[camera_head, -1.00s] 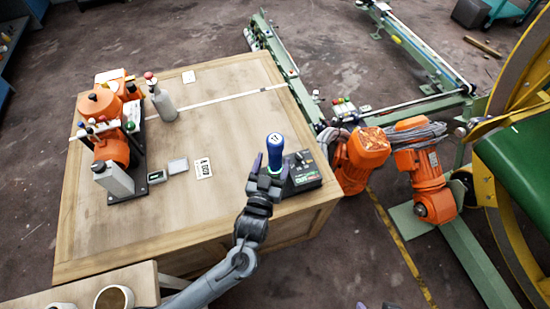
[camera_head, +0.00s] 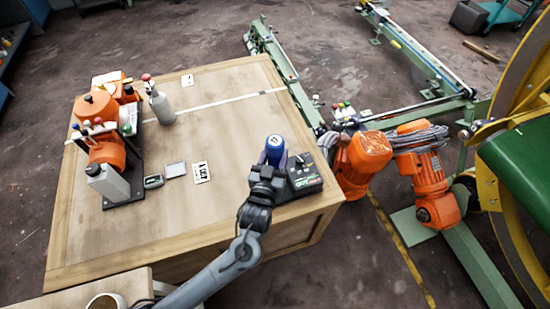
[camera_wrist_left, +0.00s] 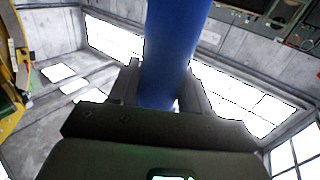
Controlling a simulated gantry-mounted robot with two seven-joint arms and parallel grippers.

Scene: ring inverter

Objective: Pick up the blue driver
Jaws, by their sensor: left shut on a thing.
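The blue driver (camera_head: 275,145) is upright near the right edge of the wooden table, its round blue top with a white mark showing. My left gripper (camera_head: 267,168) is shut around it from the near side, hiding its lower part. In the left wrist view the driver's smooth blue shaft (camera_wrist_left: 174,55) stands between the two grey fingers (camera_wrist_left: 158,88). I cannot tell whether its lower end touches the table. My right gripper is not in view.
A black control box (camera_head: 304,175) stands close to the right of the driver. Orange machines (camera_head: 107,150) fill the table's left side.

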